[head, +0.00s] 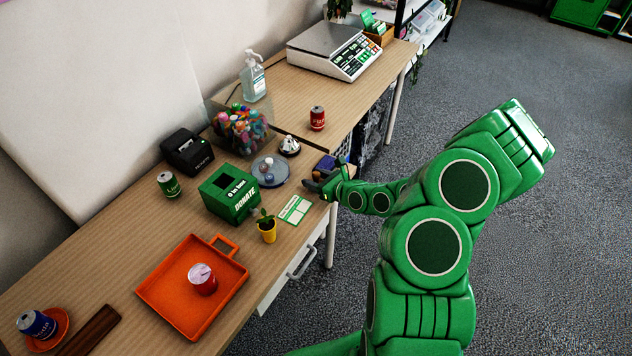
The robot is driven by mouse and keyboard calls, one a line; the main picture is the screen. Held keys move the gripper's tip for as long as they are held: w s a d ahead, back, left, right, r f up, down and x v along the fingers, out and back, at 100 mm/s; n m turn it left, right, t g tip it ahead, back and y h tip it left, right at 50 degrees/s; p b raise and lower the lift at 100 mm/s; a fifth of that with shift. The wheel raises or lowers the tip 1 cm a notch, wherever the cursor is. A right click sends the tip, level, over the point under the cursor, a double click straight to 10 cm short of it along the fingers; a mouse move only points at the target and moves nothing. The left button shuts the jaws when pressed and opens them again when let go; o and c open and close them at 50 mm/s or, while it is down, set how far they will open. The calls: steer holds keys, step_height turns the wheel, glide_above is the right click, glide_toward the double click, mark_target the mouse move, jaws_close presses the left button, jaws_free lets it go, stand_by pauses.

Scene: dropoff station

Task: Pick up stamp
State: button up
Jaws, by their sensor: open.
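No stamp can be told for certain in this small view. A small dark blue block with a reddish-brown side (325,163) sits at the table's right edge, partly hidden by my gripper. A grey round dish (277,180) left of it holds a few small rounded items too small to name. My gripper (315,183) is open over the table's edge, right of the dish and just in front of the blue block. I cannot tell whether it touches the block. Nothing shows between its fingers.
Around the dish stand a silver bell (289,147), a green donation box (230,194), a green-white card (295,209), a yellow plant pot (267,231) and a red can (317,118). An orange tray (163,291) lies nearer. Bare table (105,268) shows at left.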

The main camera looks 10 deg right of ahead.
steer(key=shift+x, duration=0.95)
steer(key=shift+c, duration=0.3)
jaws_close()
